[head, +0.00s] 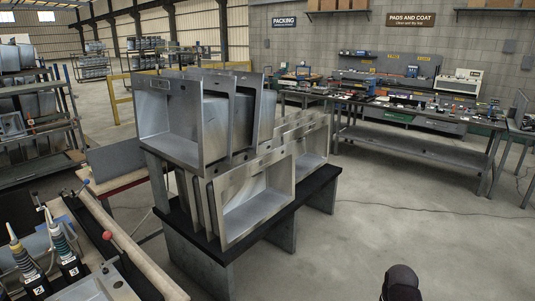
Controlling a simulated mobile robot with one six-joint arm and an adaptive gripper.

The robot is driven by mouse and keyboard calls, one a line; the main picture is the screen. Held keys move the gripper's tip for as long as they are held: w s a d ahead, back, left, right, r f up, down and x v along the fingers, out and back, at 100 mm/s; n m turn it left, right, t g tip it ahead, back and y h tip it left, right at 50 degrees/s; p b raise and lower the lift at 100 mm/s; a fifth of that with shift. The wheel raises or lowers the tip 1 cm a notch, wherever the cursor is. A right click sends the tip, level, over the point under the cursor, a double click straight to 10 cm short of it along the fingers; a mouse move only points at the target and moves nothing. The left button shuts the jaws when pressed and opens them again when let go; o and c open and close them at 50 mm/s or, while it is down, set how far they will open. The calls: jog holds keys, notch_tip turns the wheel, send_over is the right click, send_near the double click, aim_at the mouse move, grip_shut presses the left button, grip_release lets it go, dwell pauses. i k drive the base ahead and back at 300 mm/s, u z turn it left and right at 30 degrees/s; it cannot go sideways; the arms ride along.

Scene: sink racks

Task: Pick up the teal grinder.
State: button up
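No teal grinder shows clearly. Two upright dark tools with numbered labels stand at the lower left. The left tool (27,268) has a yellow tip, and the right tool (66,258) has a pale tip. Both have bluish-green ringed necks, and I cannot tell whether either is the grinder. Small items lie on the far workbench, too small to make out. No gripper fingers are visible. A dark rounded part at the bottom edge, right of the middle, looks like part of my arm.
Steel sinks (170,115) are stacked on a black-topped stand (285,208) in the middle. A long workbench (400,146) runs along the back wall at right. A rack (72,110) stands at left. The concrete floor (400,225) at right is open, with a thin cable across it.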

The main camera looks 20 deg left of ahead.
aim_at(67, 259)
jog(key=u, duration=0.5)
jog(key=i, duration=0.55)
jog(key=u, duration=0.8)
jog(key=i, duration=0.75)
jog(key=u, duration=0.45)
